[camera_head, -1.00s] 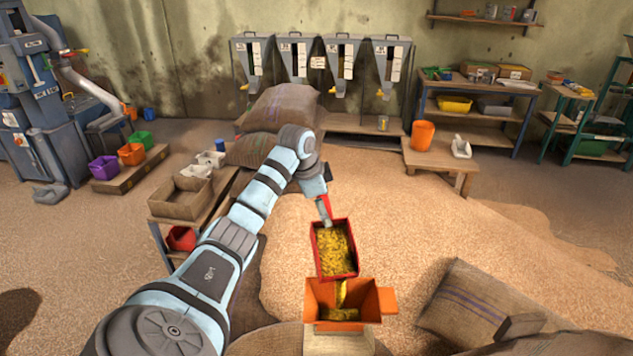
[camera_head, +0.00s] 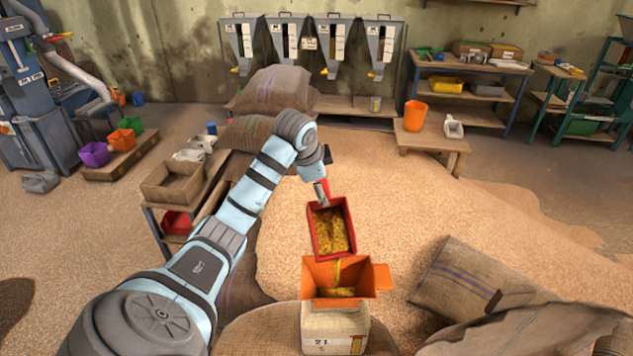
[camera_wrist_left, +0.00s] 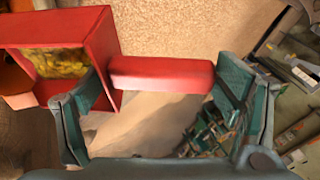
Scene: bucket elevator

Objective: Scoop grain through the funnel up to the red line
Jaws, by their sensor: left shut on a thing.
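A red scoop (camera_head: 347,243) holds yellow grain (camera_head: 328,230) and is tipped toward the orange funnel (camera_head: 318,284) just below it. A thin stream of grain runs from the scoop's near edge into the funnel, where some grain lies. My left gripper (camera_head: 321,189) is shut on the scoop's red handle, which shows between its fingers in the left wrist view (camera_wrist_left: 162,74). The funnel sits on a pale container (camera_head: 335,322) marked 21. I cannot make out a red line or the level inside it. My right gripper is not in view.
A large heap of pale grain (camera_head: 420,215) covers the floor behind and to the right. Sacks (camera_head: 465,285) lie at the right. A low wooden table (camera_head: 433,143) with an orange bucket (camera_head: 415,115) stands behind. A side table with a box (camera_head: 172,190) is at the left.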

